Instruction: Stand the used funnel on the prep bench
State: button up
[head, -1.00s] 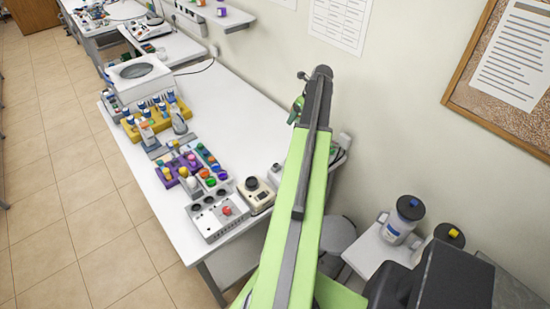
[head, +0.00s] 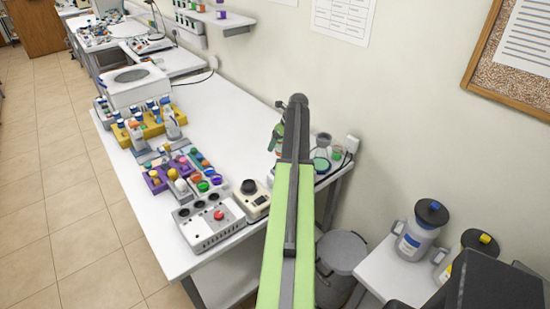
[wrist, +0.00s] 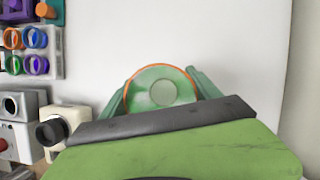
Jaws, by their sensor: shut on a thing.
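My gripper (wrist: 160,90) is shut on the funnel (wrist: 160,76), a round, greenish piece with an orange rim, seen from above in the wrist view. A green finger lies on each side of it. In the head view my gripper (head: 278,137) is over the back right part of the white prep bench (head: 228,120), and my arm hides most of it and the funnel. In the wrist view bare white bench top (wrist: 190,35) shows behind the funnel. The funnel's lower end is hidden, so I cannot tell whether it touches the bench.
Glassware (head: 322,152) stands right of my arm near the wall. A grey control box (head: 211,221), a small beige device (head: 255,197) and racks of coloured caps (head: 190,175) fill the front left. The bench's middle is clear. A grey bin (head: 343,252) stands beyond its right end.

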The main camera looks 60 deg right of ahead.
jog(key=shift+w+f, duration=0.55)
jog(key=shift+w, duration=0.35)
notch_tip(320, 180, down, 4)
jog(key=b, duration=0.4)
jog(key=shift+f+b, duration=0.2)
jog(key=shift+b, duration=0.15)
jog(key=shift+r, duration=0.25)
jog(key=shift+f, duration=0.2)
jog(key=o, duration=1.4)
